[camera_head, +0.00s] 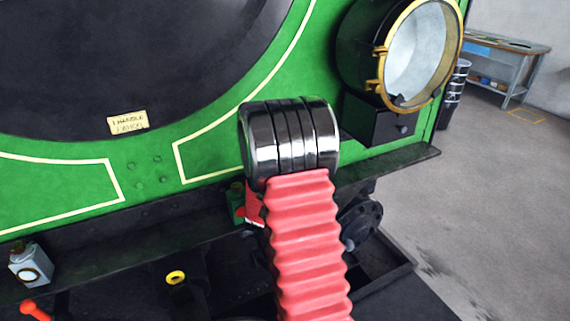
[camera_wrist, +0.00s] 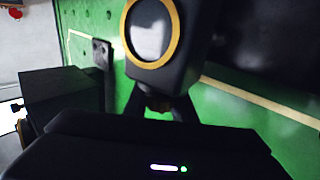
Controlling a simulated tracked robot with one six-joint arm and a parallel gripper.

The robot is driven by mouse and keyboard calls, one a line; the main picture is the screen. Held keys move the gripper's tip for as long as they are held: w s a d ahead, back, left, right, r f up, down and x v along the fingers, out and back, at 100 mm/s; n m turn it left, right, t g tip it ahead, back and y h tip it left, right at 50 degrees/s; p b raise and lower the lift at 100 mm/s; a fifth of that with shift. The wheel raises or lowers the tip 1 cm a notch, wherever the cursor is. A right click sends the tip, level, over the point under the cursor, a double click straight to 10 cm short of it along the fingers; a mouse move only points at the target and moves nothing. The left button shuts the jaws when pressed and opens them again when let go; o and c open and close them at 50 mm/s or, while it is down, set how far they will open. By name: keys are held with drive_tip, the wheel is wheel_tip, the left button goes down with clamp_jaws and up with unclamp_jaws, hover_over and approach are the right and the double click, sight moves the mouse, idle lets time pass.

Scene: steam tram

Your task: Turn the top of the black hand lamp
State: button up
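A black lamp (camera_wrist: 190,55) with a yellow ring around a pale round lens fills the upper middle of the wrist view, its top cut off by the frame edge. My gripper (camera_wrist: 160,104) shows as two dark fingers just below the lamp's body, leaning toward it. A small brownish part shows between them. Dark on dark, I cannot tell whether the fingers touch or grip the lamp. In the head view my red arm and chrome joint hide the gripper, and I cannot pick out this black hand lamp there.
A large brass-rimmed headlamp (camera_head: 415,55) is on the green tram front at right. A small grey lamp (camera_head: 30,265) stands at lower left. A dark ledge (camera_head: 395,160) runs along the front. A black box (camera_wrist: 62,100) is left in the wrist view.

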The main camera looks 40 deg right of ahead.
drive_tip(key=o, duration=0.5)
drive_tip(key=shift+a, duration=0.1)
drive_tip(key=v, duration=1.3)
drive_tip(key=shift+s+a, duration=0.2)
drive_tip(key=shift+a, duration=0.05)
